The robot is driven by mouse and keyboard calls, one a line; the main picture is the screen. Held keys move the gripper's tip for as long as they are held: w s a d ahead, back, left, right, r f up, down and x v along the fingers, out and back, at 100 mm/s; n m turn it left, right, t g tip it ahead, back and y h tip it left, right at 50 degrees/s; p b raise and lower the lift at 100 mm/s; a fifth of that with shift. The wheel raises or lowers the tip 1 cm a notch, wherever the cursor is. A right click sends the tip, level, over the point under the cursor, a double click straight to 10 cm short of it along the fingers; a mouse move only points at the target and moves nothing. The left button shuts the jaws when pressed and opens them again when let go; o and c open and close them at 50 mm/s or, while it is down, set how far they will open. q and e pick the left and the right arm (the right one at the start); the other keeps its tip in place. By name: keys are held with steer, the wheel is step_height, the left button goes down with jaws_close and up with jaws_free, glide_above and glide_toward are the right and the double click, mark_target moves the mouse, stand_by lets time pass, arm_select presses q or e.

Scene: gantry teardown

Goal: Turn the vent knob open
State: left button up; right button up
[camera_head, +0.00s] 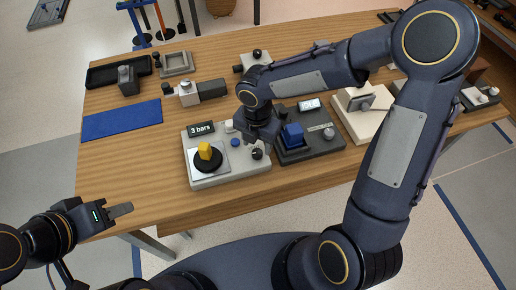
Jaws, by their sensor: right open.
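No label shows which knob is the vent knob. My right gripper (258,141) is open, pointing down just above the small black knob; its fingertips are partly hidden, and I cannot tell whether it touches. My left gripper (121,210) is off the table's front left, away from the box; its finger gap is not clear.
A dark box with a blue block (292,135) stands right of the control box, and a cream box (367,122) beyond it. A blue mat (121,120), a black tray (104,73) and grey fixtures lie at left and back. The table's front left is bare.

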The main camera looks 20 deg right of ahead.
mark_target(257, 152)
steer(key=shift+f, duration=1.85)
steer(key=c, duration=1)
